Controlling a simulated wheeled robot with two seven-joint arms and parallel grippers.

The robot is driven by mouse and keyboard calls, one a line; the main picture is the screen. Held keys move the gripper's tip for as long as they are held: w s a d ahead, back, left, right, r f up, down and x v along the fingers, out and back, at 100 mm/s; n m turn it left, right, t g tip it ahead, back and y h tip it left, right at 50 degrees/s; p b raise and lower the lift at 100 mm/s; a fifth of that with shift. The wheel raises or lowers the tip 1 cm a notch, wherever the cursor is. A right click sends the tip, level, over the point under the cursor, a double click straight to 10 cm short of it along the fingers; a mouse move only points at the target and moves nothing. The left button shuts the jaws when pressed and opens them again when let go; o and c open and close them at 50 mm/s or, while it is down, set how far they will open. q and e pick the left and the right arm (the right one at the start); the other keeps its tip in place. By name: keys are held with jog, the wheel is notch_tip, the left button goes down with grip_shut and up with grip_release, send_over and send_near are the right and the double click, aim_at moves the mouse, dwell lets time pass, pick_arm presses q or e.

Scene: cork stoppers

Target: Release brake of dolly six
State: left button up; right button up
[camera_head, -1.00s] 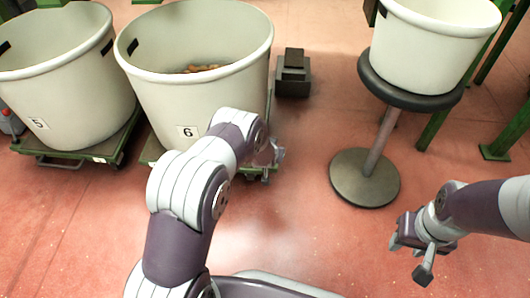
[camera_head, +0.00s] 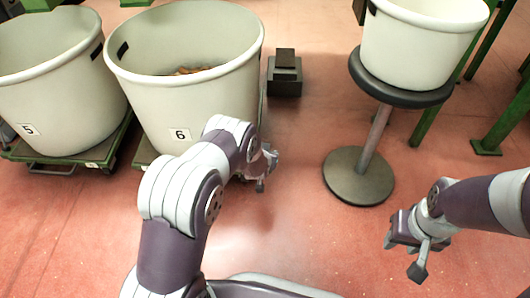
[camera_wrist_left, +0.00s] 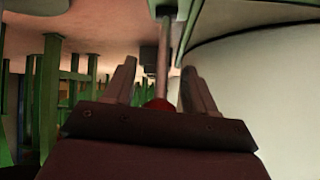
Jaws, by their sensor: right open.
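Dolly six (camera_head: 143,157) is a green frame under the white tub (camera_head: 215,100) labelled 6; my left arm hides much of it. My left gripper (camera_head: 264,172) is low beside the tub's right side. In the left wrist view its two fingers stand apart, and the gripper (camera_wrist_left: 160,75) is open. A grey rod (camera_wrist_left: 163,65) with a red end (camera_wrist_left: 158,104) lies between the fingers, with gaps visible on both sides. It looks like the brake lever. The white tub wall (camera_wrist_left: 260,85) fills the right of that view. My right gripper (camera_head: 405,245) is open and empty at the right.
Another white tub (camera_head: 55,95) labelled 5 stands on a green dolly (camera_head: 60,160) at the left. A white bucket (camera_head: 420,45) sits on a round-based stool (camera_head: 358,177) at the right. A dark box (camera_head: 285,75) stands behind. The red floor between is clear.

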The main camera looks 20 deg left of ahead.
pick_arm(q)
jog(key=shift+s+r, duration=0.1)
jog(key=shift+r, duration=0.2)
jog(key=p+v, duration=0.8)
jog(key=v, duration=0.4)
jog(key=shift+s, duration=0.15)
jog(key=shift+d+f, duration=0.1)
jog(key=shift+f, duration=0.05)
